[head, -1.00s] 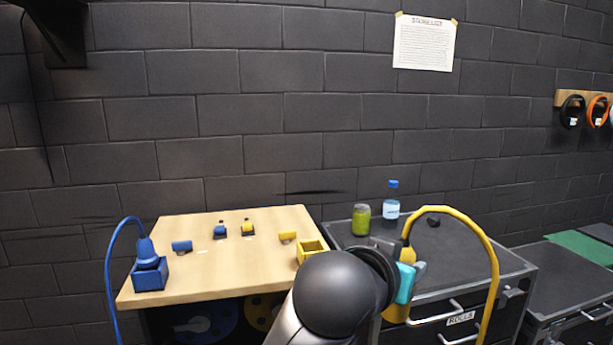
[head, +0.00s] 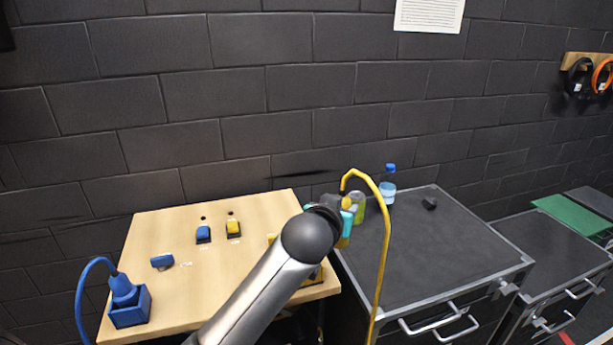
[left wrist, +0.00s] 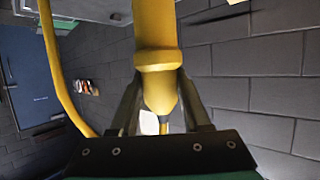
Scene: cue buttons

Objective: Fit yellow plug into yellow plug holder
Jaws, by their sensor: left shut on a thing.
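My left gripper (head: 350,215) is shut on the yellow plug (left wrist: 158,60), which fills the middle of the left wrist view between the two fingers. A yellow cable (head: 386,245) arches from the plug and hangs down on the right. In the head view the plug is mostly hidden by my wrist. The yellow plug holder (head: 316,276) is at the right front edge of the wooden table, largely covered by my left arm. The gripper is above and to the right of it, near the gap between the tables. My right gripper is not in view.
A blue plug stands in a blue holder (head: 130,308) at the wooden table's (head: 210,270) left front. Blue and yellow buttons (head: 233,228) stand towards the back.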

